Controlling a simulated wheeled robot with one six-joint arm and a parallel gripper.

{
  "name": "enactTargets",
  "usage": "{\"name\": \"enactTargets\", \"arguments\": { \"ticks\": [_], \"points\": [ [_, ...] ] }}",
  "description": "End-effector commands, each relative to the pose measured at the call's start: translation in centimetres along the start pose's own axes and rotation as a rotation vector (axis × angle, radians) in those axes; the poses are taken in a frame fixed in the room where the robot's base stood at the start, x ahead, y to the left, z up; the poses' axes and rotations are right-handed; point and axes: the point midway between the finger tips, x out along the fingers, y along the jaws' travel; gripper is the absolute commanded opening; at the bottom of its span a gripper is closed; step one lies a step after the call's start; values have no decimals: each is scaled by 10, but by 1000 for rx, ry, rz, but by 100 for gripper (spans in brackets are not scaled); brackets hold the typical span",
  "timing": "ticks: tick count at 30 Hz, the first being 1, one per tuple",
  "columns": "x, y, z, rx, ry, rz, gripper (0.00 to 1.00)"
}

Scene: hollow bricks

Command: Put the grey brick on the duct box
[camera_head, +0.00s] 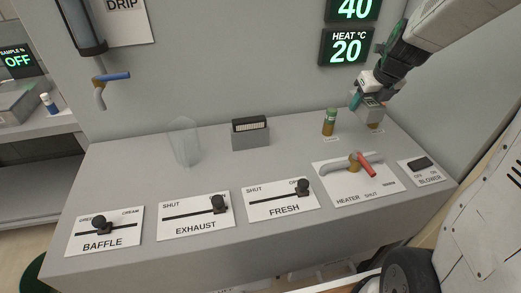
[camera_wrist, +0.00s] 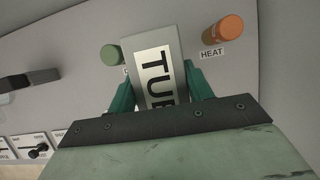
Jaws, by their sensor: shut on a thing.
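A grey brick with a white label reading "TU" and part of another letter (camera_wrist: 157,75) sits between the teal fingers of my gripper (camera_wrist: 160,90), which is shut on it. In the head view my gripper (camera_head: 364,99) is at the right back of the grey console, and the brick (camera_head: 374,108) hangs at its tip, seen small. A grey box with a dark slotted top (camera_head: 250,134), which may be the duct box, stands at the middle back of the console, left of my gripper. Whether the brick touches anything below cannot be told.
A green-topped cylinder (camera_head: 329,122) stands just left of the brick. An orange cylinder marked HEAT (camera_wrist: 222,36) is close to the brick's right in the wrist view. A clear funnel-like piece (camera_head: 184,142) stands left of the box. Levers and a red-handled tap (camera_head: 366,165) line the front.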

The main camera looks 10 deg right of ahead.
Motion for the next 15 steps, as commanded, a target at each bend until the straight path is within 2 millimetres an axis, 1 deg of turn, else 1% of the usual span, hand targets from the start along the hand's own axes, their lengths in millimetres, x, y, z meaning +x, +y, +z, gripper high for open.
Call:
{"name": "enactTargets", "arguments": {
  "ticks": [5, 7, 15],
  "points": [
    [0, 0, 0, 1, -1, -1, 6],
    [4, 1, -1, -1, 0, 0, 6],
    [47, 1, -20, 0, 3, 1, 6]
  ]
}}
